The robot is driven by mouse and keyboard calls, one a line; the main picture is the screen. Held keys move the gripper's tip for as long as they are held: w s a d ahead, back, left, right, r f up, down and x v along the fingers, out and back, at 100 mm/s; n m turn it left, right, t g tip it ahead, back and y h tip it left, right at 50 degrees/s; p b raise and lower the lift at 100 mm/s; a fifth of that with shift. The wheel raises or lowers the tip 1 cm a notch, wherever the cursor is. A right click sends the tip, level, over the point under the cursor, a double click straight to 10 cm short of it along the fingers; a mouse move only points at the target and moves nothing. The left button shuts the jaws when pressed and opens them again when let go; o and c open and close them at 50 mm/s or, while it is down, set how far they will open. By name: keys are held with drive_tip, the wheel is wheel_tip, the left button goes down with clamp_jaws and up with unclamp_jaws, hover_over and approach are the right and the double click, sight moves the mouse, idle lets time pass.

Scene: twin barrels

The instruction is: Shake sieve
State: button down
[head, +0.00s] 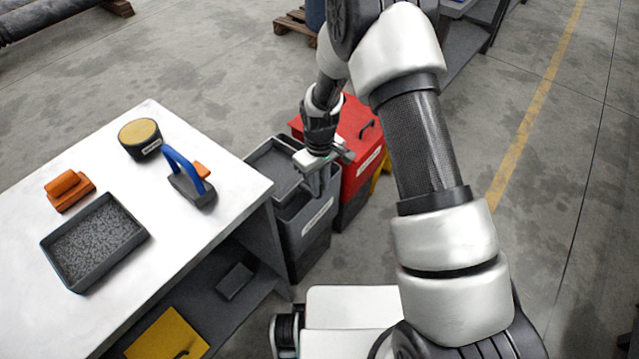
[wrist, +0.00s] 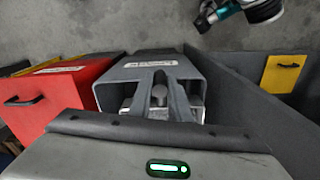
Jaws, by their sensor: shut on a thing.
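A grey two-part bin unit (head: 319,236) stands on the floor right of the table. A dark recessed panel in a grey rim (head: 268,158) sits at its back; I take it to be the sieve, though no mesh can be made out. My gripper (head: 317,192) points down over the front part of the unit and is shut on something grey. In the wrist view my fingers (wrist: 160,78) close around a small pale knob (wrist: 159,95), in front of the labelled grey box (wrist: 205,72). I cannot tell how the knob joins the sieve; my fingers partly hide it.
A red bin (head: 362,130) stands close behind. The white table (head: 165,245) at left bears a speckled tray (head: 68,275), an orange block (head: 68,188), a round yellow-topped tub (head: 140,138) and a blue-handled tool (head: 178,160). Open floor lies to the right.

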drive_tip(key=w+d+b, duration=0.1)
drive_tip(key=w+d, duration=0.3)
drive_tip(key=w, duration=0.1)
drive_tip(key=shift+w, duration=0.1)
drive_tip(key=c, duration=1.6)
unclamp_jaws()
drive_tip(key=shift+c, duration=0.2)
drive_tip(key=shift+r, duration=0.15)
wheel_tip(320, 180, up, 17)
drive_tip(key=p, duration=0.2)
drive_tip(key=shift+p, duration=0.3)
drive_tip(key=shift+r, duration=0.1)
